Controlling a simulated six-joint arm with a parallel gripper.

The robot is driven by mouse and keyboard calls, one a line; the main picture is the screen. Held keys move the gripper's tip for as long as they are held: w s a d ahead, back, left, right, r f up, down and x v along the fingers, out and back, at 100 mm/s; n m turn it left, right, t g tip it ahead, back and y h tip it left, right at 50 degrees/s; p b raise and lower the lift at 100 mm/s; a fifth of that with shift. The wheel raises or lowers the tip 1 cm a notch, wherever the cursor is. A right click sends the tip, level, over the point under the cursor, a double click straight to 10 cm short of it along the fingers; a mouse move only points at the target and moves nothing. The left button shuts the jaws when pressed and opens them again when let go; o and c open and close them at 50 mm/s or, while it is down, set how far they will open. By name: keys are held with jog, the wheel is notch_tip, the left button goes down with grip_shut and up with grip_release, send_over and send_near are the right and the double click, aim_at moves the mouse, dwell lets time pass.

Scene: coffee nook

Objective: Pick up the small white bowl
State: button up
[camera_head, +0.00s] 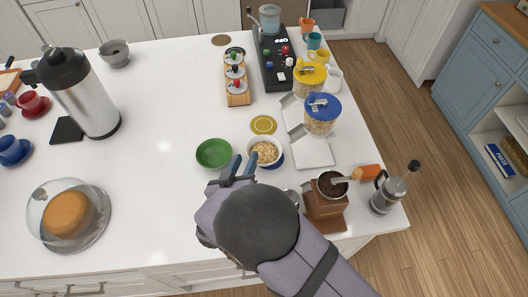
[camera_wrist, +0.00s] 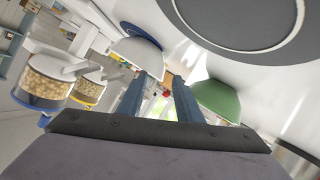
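The small white bowl (camera_head: 277,162) has a blue lower part and holds tan nut- or cereal-like pieces. It stands on the white counter just beyond and right of my gripper (camera_head: 241,166). In the wrist view, the white bowl (camera_wrist: 138,55) shows close to the left finger, and my gripper (camera_wrist: 158,86) has its two blue-grey fingers apart with nothing between them. The fingers sit between the white bowl and a green bowl (camera_head: 214,153), which also shows at the right finger in the wrist view (camera_wrist: 216,100). I cannot tell whether a finger touches either bowl.
A coffee grinder (camera_head: 325,207) and a French press (camera_head: 386,196) stand to the right. Jars with blue (camera_head: 322,106) and yellow (camera_head: 309,78) lids stand behind right.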

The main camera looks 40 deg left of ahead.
aim_at(249, 153)
jog(key=shift+p+x, duration=0.65)
jog(key=shift+x, duration=1.85)
grip_shut()
